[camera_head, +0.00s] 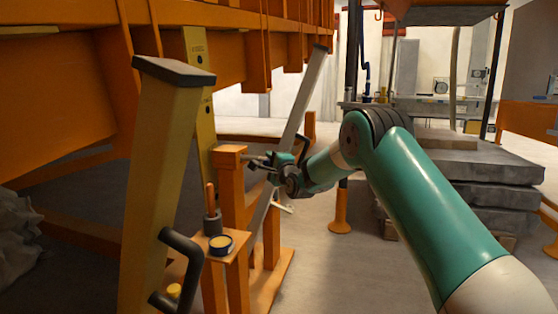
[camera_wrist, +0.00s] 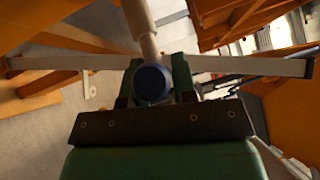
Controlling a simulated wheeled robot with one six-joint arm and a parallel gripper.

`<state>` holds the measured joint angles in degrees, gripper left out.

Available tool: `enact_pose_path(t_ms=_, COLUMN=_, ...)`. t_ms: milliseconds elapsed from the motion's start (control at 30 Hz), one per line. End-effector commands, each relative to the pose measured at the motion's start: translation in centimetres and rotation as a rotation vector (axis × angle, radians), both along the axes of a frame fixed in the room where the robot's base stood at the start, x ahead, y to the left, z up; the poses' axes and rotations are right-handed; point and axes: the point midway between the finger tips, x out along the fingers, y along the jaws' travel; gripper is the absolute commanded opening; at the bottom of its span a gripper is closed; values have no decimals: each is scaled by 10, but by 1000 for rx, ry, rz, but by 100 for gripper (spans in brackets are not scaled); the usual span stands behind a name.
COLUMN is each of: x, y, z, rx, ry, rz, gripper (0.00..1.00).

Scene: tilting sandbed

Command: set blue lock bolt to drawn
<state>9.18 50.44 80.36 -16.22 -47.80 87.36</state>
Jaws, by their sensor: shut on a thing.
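The blue lock bolt shows in the wrist view as a round blue knob (camera_wrist: 152,82) at the end of a pale rod (camera_wrist: 143,25). My gripper (camera_wrist: 158,75) has a green finger on each side of the knob and is shut on it. In the head view my gripper (camera_head: 270,166) is beside the top of an orange post (camera_head: 232,180), with a thin rod (camera_head: 252,158) between them. The blue knob is too small or hidden to make out there. How far the bolt sits in its hole cannot be told.
A yellow post with a dark cap (camera_head: 160,160) and a black handle (camera_head: 180,262) stands at the front left. A small ledge (camera_head: 220,255) carries a round tin and a wooden-handled tool. A grey diagonal strut (camera_head: 300,100) runs behind my gripper. Grey slabs (camera_head: 480,165) are stacked at right.

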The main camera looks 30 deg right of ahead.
Motion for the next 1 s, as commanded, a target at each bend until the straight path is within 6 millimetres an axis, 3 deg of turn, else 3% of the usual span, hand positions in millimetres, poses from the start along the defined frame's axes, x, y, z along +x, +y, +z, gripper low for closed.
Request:
enact_pose_path(t_ms=100, x=-1, y=-3, z=-2, rx=2, ry=4, rz=-4, gripper=0)
enact_pose_path(t_ms=133, x=-1, y=-3, z=-3, rx=3, ry=4, rz=-5, gripper=30)
enact_pose_path(t_ms=233, x=-1, y=-3, z=-2, rx=2, ry=4, rz=-4, gripper=51)
enact_pose_path(t_ms=533, x=-2, y=-2, z=-1, rx=1, ry=2, rz=-3, gripper=51)
enact_pose_path(t_ms=667, x=-11, y=-2, z=-1, rx=0, ry=2, rz=-2, gripper=51)
enact_pose_path(t_ms=767, x=-27, y=-2, z=-3, rx=1, ry=4, rz=-2, gripper=51)
enact_pose_path(t_ms=1000, x=-84, y=-5, z=-13, rx=4, ry=5, rz=-5, gripper=51)
